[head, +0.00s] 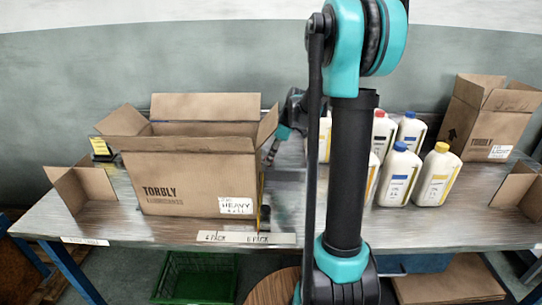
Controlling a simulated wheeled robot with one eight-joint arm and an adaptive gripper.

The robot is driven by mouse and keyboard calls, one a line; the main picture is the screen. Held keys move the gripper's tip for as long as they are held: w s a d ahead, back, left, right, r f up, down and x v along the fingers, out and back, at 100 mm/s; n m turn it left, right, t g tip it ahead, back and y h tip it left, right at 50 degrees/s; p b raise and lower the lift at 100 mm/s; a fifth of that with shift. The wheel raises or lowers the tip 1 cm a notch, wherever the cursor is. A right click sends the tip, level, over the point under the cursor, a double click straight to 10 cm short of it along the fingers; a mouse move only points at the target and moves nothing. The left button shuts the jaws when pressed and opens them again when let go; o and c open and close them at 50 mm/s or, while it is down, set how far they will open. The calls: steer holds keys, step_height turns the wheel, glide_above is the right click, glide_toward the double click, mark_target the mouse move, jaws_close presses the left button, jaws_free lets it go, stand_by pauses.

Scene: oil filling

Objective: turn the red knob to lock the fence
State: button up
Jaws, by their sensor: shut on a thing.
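My gripper (271,157) points down just behind the right flap of the large open TORBLY box, in the head view. It is small and dark here. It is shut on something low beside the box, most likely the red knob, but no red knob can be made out. The fence shows at most as a thin dark and yellow edge (264,217) along the box's right side. Whether it is locked cannot be told. The large open box (190,178) stands upright on the table with its flaps spread.
Several white bottles (399,175) with coloured caps stand right of centre, partly behind my arm. Another open TORBLY box (485,120) is at the back right. Brown cardboard pieces stand at both table ends. A 4 PACK / 6 PACK label strip (247,238) is on the table's front edge.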

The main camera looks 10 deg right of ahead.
steer(key=m+t, duration=0.1)
steer(key=m, duration=0.1)
steer(key=m+h, duration=0.1)
steer(key=m, duration=0.2)
steer(key=shift+s+a+t, duration=0.15)
steer(key=shift+t, duration=0.25)
steer(key=shift+m+h, duration=0.3)
steer(key=shift+m, duration=0.1)
steer(key=o, duration=1.1)
steer(key=shift+o, duration=0.2)
steer(key=shift+n, duration=0.3)
